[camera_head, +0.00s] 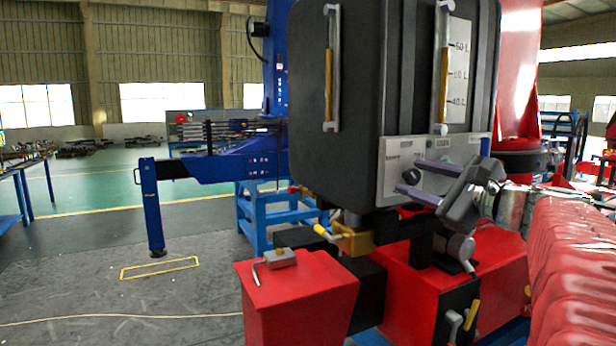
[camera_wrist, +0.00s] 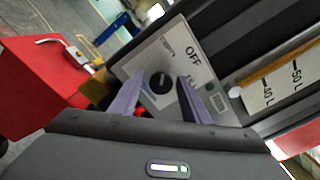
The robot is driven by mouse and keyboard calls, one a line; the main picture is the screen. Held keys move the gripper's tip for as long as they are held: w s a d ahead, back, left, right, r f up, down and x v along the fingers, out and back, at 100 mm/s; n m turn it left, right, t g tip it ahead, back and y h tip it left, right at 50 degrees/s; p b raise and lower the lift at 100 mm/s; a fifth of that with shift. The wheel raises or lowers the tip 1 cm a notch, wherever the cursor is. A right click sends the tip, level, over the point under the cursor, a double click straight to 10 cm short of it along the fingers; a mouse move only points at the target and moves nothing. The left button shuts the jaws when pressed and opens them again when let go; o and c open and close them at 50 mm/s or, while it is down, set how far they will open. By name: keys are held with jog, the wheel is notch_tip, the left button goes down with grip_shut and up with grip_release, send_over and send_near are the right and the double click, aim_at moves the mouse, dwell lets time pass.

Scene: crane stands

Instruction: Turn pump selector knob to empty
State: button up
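The pump selector knob (camera_wrist: 160,83) is a round dark knob with a pale pointer mark, set on a light grey panel (camera_wrist: 150,55) with a large "OFF" label in the wrist view. My gripper (camera_wrist: 155,80) is open, its two purple fingers apart to either side of the knob in the picture. I cannot tell whether the fingertips reach around the knob or stop short of it. In the head view my gripper (camera_head: 408,176) is at the panel (camera_head: 395,150) on the lower front of the black tank (camera_head: 375,90). The fingers partly cover the panel there, and most labels are too small to read.
A red box (camera_head: 300,295) with a small grey lever fitting (camera_head: 280,258) stands below left of the tank. A brass valve (camera_head: 354,240) juts out beneath the tank. A blue outrigger leg (camera_head: 152,205) stands farther left. The floor at left is mostly clear.

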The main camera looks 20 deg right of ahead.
jog(key=shift+o, duration=0.4)
jog(key=shift+s+d, duration=0.1)
jog(key=shift+s, duration=0.4)
jog(key=s, duration=1.2)
jog(key=shift+s+d, duration=0.15)
jog(key=shift+s, duration=0.25)
jog(key=shift+w+f, duration=0.1)
jog(key=w+a+f+n+g+y, duration=0.1)
jog(key=w+a+f+n+g, duration=0.3)
jog(key=f, duration=0.5)
jog(key=w+a+f+n+g, duration=0.2)
jog(key=a+f+n+g, duration=0.1)
jog(key=a+f, duration=0.5)
jog(key=w+a+f+n+g+y, duration=0.1)
jog(key=w+a+f+n+g, duration=0.25)
jog(key=f, duration=0.65)
jog(key=s+a+f+n+g+h, duration=0.1)
jog(key=s+a+f+n, duration=0.2)
jog(key=s+a+n, duration=0.3)
jog(key=s+a+f+n+g+h, duration=0.1)
jog(key=s+a+f+n, duration=0.2)
jog(key=s+a+n, duration=0.3)
jog(key=a+n, duration=0.4)
jog(key=shift+a+f+h, duration=0.15)
jog(key=shift+a+h, duration=0.15)
jog(key=shift+a, duration=0.05)
